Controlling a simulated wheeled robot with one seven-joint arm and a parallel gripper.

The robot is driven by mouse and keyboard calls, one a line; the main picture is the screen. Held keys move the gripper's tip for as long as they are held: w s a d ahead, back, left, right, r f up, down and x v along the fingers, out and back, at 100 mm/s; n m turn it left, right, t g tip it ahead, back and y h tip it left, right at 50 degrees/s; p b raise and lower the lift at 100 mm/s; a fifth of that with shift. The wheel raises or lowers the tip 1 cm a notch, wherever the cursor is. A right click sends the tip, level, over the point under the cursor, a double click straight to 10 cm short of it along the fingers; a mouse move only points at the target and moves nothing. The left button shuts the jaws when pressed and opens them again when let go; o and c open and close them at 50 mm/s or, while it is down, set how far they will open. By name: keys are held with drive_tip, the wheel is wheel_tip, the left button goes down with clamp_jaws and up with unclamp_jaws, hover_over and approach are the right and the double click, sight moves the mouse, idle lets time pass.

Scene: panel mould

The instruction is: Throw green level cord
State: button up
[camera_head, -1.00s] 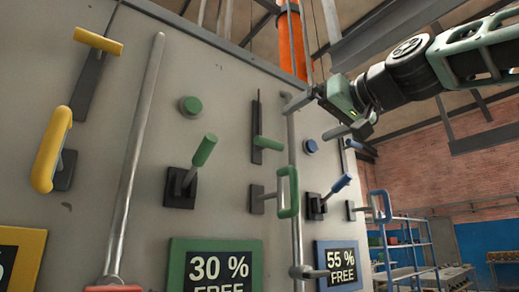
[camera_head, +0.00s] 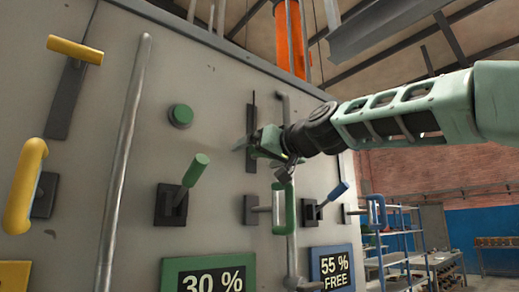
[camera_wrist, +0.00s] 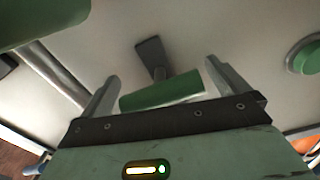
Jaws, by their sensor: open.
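I see no clear cord. The grey panel carries several green controls. A green bar handle (camera_wrist: 162,91) on a dark slotted plate (camera_wrist: 152,56) shows in the wrist view. My gripper (camera_wrist: 161,76) is open, with one finger beyond each end of this bar; contact cannot be told. In the head view my gripper (camera_head: 252,143) is at the slotted plate (camera_head: 251,110) and hides most of the bar. A green lever (camera_head: 195,171) on a black bracket is to the left below. A green D-shaped handle (camera_head: 290,209) is just below my gripper.
A green button (camera_head: 180,115) is at upper left. A long grey rod (camera_head: 123,160) and yellow handles (camera_head: 25,186) stand further left. A blue lever (camera_head: 338,191) and a grey vertical pipe (camera_head: 291,250) are to the right. Shelves (camera_head: 405,245) stand beyond the panel.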

sight(251, 120)
drive_tip(key=shift+w, duration=0.1)
drive_tip(key=c, duration=1.1)
drive_tip(key=shift+o, duration=0.2)
wheel_tip(251, 120, up, 10)
drive_tip(key=p, duration=0.8)
drive_tip(key=shift+r, duration=0.4)
drive_tip(key=o, duration=1.1)
drive_tip(key=shift+c, duration=0.2)
drive_tip(key=shift+f, duration=0.1)
